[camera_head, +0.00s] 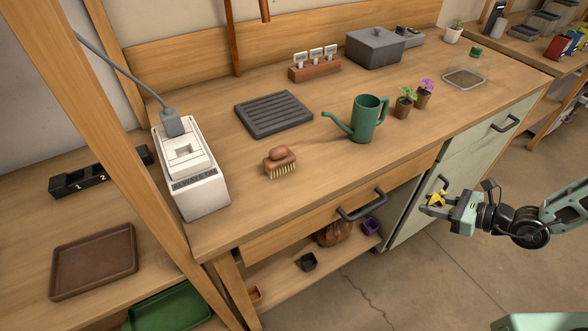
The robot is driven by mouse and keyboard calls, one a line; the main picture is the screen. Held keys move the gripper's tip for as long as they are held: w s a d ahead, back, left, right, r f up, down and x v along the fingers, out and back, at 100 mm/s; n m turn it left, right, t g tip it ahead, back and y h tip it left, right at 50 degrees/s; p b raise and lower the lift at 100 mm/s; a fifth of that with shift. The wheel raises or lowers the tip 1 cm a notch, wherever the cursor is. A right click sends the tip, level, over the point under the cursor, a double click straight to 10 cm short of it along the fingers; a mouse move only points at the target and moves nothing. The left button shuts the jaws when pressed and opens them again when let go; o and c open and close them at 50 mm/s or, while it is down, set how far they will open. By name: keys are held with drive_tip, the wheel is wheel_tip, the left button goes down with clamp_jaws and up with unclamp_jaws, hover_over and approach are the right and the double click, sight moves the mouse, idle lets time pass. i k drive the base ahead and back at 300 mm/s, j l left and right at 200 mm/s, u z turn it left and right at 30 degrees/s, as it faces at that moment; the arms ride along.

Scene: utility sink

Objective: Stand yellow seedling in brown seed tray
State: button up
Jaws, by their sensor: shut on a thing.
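My gripper (437,207) is at the right, in front of the bench's green cabinet front and above the floor. It is shut on the yellow seedling (436,198). The seedling's yellow bloom shows at the fingertips; its pot and lower part are mostly hidden or too small to tell. The brown seed tray (94,262) lies on the lower wooden surface at the far left. It looks empty and is well apart from my gripper.
A green tray (170,310) sits lower down. A watering can (365,118), brush (281,162) and drawer handle (361,206) are on the bench side.

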sight(111, 256)
drive_tip(key=k+j, duration=0.2)
drive_tip(key=j, duration=0.2)
drive_tip(key=k+j, duration=0.2)
drive_tip(key=j, duration=0.2)
drive_tip(key=k+j, duration=0.25)
drive_tip(key=j, duration=0.15)
drive_tip(key=k+j, duration=0.2)
drive_tip(key=j, duration=0.2)
drive_tip(key=k+j, duration=0.2)
drive_tip(key=j, duration=0.2)
